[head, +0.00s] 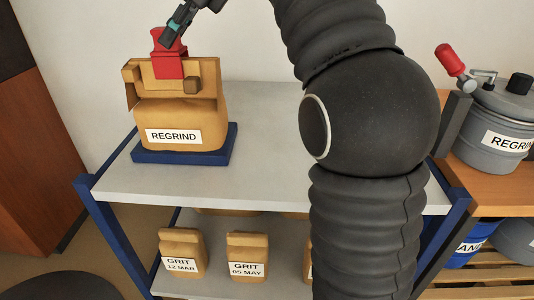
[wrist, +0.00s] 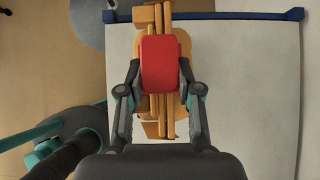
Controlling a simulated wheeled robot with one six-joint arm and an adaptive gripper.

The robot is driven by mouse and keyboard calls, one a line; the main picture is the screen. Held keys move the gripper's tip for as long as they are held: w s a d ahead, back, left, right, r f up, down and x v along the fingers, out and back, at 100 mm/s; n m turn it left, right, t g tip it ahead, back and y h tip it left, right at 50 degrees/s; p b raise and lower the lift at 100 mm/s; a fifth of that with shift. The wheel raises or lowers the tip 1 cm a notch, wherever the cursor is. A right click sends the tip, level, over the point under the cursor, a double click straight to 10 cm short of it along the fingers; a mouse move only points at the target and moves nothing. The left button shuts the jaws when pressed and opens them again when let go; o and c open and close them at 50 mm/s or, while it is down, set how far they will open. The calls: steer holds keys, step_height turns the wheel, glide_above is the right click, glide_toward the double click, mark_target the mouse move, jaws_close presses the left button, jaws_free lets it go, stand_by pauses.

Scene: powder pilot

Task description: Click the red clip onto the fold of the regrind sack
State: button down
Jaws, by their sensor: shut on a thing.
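The regrind sack (head: 180,115) is a tan sack with a "REGRIND" label. It stands upright on a blue base on the shelf's grey top, its top folded over in a band (head: 205,72). The red clip (head: 168,66) sits at the middle of this fold, its lower part overlapping the front of the band. My gripper (head: 172,38) is above the sack, shut on the clip's upper part. In the wrist view the red clip (wrist: 160,64) is between my two fingers, over the tan fold layers (wrist: 160,125). Whether the clip grips the fold cannot be told.
The shelf top (head: 265,150) is clear right of the blue base (head: 222,152). Grit sacks (head: 182,252) stand on the shelf below. A grey "REGRIN…" drum (head: 492,125) with a red-handled fitting stands on a wooden bench at right. My arm hides the middle right.

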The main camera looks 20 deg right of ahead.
steer(key=shift+f, duration=0.2)
steer(key=c, duration=0.7)
jaws_free()
